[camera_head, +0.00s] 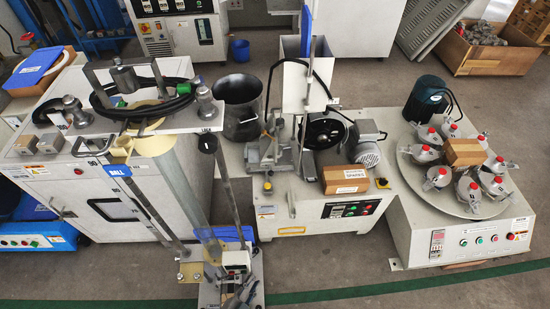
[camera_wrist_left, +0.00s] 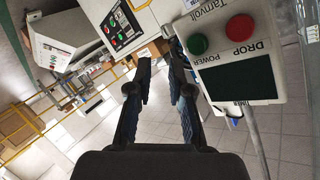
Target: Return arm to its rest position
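My left gripper (camera_wrist_left: 160,65) shows in the left wrist view, with two black fingers reaching forward and a clear gap between them. It is open, and nothing is held in the gap. A white control box (camera_wrist_left: 232,50) with a green and a red button and a dark display is at the upper right of that view, close beside the right-hand finger in the picture. In the head view I cannot clearly make out my left gripper among the dark parts around the ball drop stand. My right gripper is in neither view.
The ball drop stand (camera_head: 160,210) rises at the front, left of centre. A bench with a grinder wheel (camera_head: 325,131) and cardboard box (camera_head: 345,179) is at the centre. A round plate machine (camera_head: 455,205) with several red-capped units stands right. Open floor lies in front.

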